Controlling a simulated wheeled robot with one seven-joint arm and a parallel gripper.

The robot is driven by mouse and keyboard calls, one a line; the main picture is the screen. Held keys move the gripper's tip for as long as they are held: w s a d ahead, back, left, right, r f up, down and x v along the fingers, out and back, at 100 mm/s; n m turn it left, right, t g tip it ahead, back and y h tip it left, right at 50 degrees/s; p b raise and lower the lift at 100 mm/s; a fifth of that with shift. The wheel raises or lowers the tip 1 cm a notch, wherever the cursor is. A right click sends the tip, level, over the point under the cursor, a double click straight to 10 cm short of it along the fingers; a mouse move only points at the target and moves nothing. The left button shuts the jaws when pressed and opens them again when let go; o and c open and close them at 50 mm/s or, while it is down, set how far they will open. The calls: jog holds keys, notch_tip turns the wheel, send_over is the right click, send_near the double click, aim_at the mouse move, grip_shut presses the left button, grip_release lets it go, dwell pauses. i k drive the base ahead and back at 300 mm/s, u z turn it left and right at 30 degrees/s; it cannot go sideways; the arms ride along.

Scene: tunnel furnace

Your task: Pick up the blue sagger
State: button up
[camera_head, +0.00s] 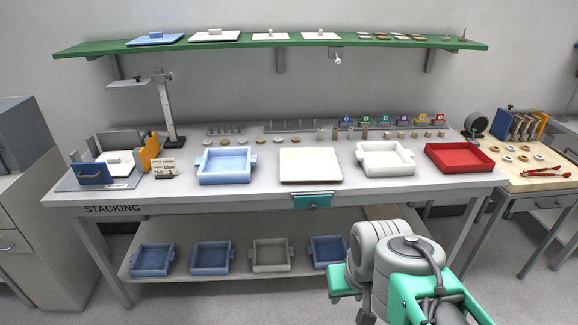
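A light blue sagger (226,178), a square open tray with side handles, sits on the bench top left of centre. It looks empty. More blue saggers stand on the shelf below the bench: one at the left (152,270), one beside it (212,269) and one further right (326,263), partly close to my arm. My arm (395,255) rises at the lower right, in front of the bench and well apart from the bench-top blue sagger. My gripper's fingertips cannot be made out, and nothing held can be seen.
A cream slab (310,166), a white sagger (385,172) and a red sagger (459,170) stand right of the blue one. A stacking fixture (95,172) and a stand (170,115) are at left. Small pieces line the back. A green shelf (262,44) hangs above.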

aim_at(224, 165)
jog(key=u, duration=0.6)
jog(key=i, duration=0.7)
jog(key=u, duration=1.1)
jog(key=i, duration=1.7)
jog(key=z, duration=0.2)
